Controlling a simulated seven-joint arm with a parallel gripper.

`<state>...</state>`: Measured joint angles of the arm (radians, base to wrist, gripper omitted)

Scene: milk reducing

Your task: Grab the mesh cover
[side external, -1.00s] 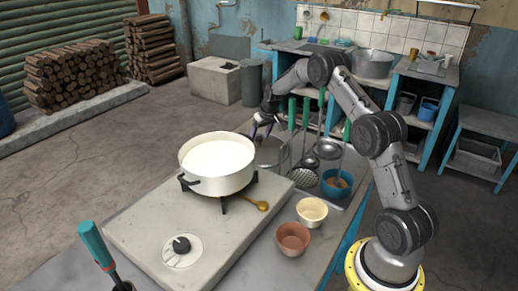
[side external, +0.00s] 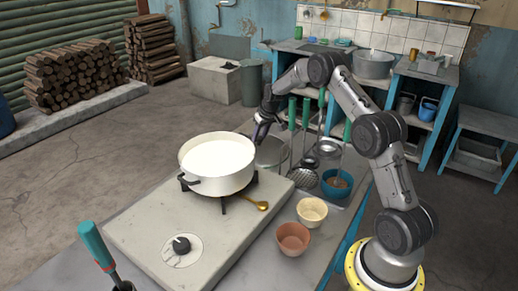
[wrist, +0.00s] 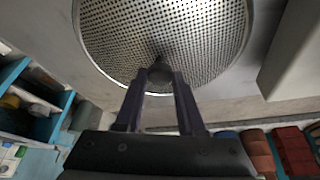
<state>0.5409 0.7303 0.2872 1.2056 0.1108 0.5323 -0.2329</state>
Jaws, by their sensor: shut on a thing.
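The mesh cover (wrist: 165,30) is a round, perforated metal disc with a shiny rim, filling the top of the wrist view. A small dark knob (wrist: 160,71) sits at its lower edge in that view. My gripper (wrist: 160,80) has its two fingers shut on this knob. In the side view, my gripper (side external: 262,130) is just behind the white pot of milk (side external: 217,160). The cover (side external: 271,152) shows there as a grey round shape, partly hidden by the pot and hard to make out.
The pot stands on a grey stove block (side external: 150,225) with a knob. Ladles and a skimmer with green handles hang to the right of my gripper. A blue bowl (side external: 337,183), a cream bowl (side external: 312,211) and a terracotta bowl (side external: 293,238) stand at the right.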

